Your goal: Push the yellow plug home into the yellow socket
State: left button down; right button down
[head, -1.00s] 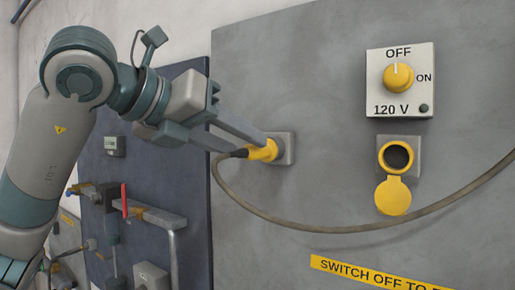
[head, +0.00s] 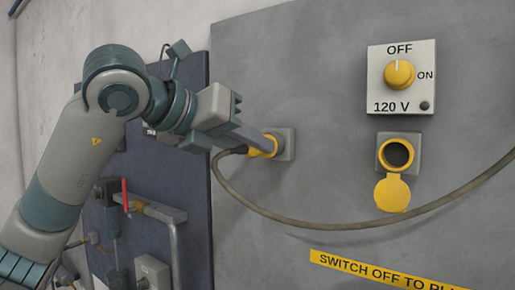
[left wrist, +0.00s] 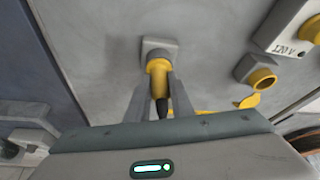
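The yellow plug (head: 262,146) sits in a square grey mount (head: 286,145) on the grey panel, with its cable trailing from its rear. In the left wrist view the plug (left wrist: 159,78) is at the middle, its front at the mount. My left gripper (head: 267,147) is at the plug. Its fingers lie along both sides of the plug (left wrist: 161,84); whether they press on it I cannot tell. The yellow socket (head: 397,154) is to the right, empty, its round yellow lid (head: 392,193) hanging open below. My right gripper is not in view.
A switch box (head: 401,78) marked OFF, ON and 120 V is above the socket, its yellow knob pointing to OFF. The cable (head: 330,226) sags across the panel below the socket. A dark panel with a pipe (head: 160,212) and a red handle (head: 125,194) is at left.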

pick_arm(q)
jog(key=c, duration=2.4)
grip_release()
grip_shut()
jog(key=shift+s+a, duration=0.15)
jog(key=shift+s+a+b, duration=0.45)
jog(key=shift+s+b, duration=0.15)
jog(key=shift+b, duration=0.05)
jog(key=shift+s+a+b, duration=0.45)
jog(key=shift+s, duration=0.2)
jog(key=shift+s+a+b, duration=0.45)
jog(key=shift+s, duration=0.2)
